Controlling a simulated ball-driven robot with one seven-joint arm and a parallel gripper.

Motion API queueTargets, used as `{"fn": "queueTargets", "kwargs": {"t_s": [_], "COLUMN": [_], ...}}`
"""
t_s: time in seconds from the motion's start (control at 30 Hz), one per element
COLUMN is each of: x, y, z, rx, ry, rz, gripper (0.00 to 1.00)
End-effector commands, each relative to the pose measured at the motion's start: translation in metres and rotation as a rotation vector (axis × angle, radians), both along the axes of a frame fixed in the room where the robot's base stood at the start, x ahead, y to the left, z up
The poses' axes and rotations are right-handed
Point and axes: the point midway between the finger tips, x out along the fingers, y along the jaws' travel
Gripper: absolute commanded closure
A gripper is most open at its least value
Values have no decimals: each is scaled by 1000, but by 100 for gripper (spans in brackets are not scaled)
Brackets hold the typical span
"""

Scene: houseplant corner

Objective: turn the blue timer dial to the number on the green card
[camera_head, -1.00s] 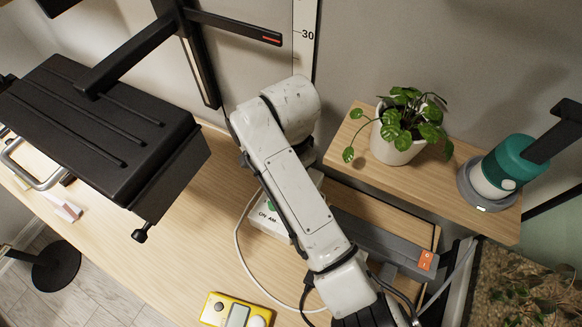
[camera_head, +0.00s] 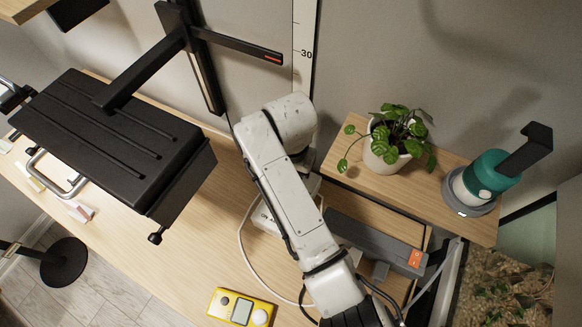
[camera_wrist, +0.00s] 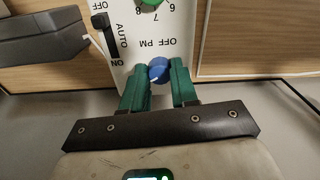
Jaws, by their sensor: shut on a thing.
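In the wrist view my gripper (camera_wrist: 159,76) has its two green fingers closed on the blue dial (camera_wrist: 158,69), one finger on each side. The dial sits at the lower end of a white timer panel (camera_wrist: 140,62) printed OFF, PM, 6, 7, 8 and AUTO. A green round dial (camera_wrist: 150,3) is cut off at the top edge. In the head view the white timer box (camera_head: 263,217) is mostly behind my arm, and my fingers are out of sight. I cannot make out a green card in either view.
On the wooden bench (camera_head: 190,225) lies a yellow meter (camera_head: 240,308). A grey power strip (camera_head: 365,240) with an orange switch lies right of my arm. A potted plant (camera_head: 385,155) and a teal bottle (camera_head: 490,175) stand on a shelf. A black lamp head (camera_head: 110,140) overhangs the left.

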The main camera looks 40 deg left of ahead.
Motion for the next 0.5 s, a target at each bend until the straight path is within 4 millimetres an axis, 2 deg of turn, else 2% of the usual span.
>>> {"fn": "queueTargets", "kwargs": {"t_s": [0.5], "x": [0], "y": [0], "z": [2], "rx": [0], "ry": [1], "rz": [490], "gripper": [100]}}
